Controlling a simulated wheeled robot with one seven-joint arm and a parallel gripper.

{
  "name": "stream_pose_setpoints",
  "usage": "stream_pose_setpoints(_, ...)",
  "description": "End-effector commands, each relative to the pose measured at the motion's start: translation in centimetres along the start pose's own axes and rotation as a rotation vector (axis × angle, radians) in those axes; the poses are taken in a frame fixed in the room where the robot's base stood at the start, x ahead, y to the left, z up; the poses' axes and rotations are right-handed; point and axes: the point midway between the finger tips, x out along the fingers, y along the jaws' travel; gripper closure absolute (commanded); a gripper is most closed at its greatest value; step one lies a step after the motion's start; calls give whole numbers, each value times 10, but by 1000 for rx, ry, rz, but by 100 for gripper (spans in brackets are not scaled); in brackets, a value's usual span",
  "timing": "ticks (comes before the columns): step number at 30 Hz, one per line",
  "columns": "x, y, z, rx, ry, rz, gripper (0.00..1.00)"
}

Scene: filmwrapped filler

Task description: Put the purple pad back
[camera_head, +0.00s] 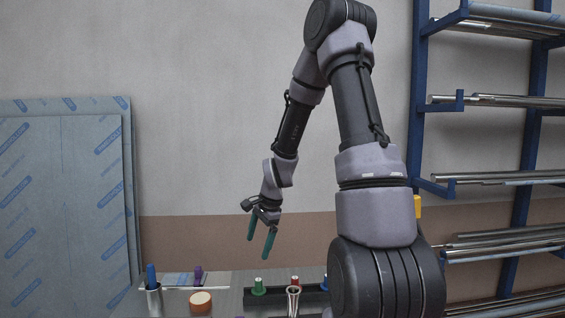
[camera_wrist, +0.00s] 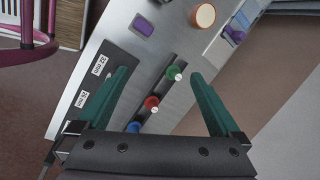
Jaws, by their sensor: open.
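A flat purple pad (camera_wrist: 143,27) lies on the grey bench top (camera_wrist: 118,28) in the wrist view, near the bench's upper left part. A second purple piece (camera_wrist: 236,35) shows at the bench's far right edge in that view. In the head view an upright purple piece (camera_head: 198,272) stands by a pale strip at the back of the bench; I cannot tell the flat pad there. My gripper (camera_head: 259,250) is open and empty, hanging above the bench with its green fingers pointing down. In the wrist view its fingers (camera_wrist: 160,75) spread either side of the knob row.
A dark rack with green (camera_head: 259,286), red (camera_wrist: 151,103) and blue knobs lies below my gripper. A round orange-sided piece (camera_head: 200,302) and a metal cup with a blue item (camera_head: 152,276) stand left. Wrapped sheets (camera_head: 65,200) lean left; a blue bar rack (camera_head: 418,90) stands right.

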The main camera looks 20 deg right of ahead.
Motion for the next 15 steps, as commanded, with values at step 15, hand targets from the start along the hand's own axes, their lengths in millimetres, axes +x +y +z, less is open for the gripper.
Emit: stream_pose_setpoints(15, -229, 46, 64, -667, 207, -173, 0)
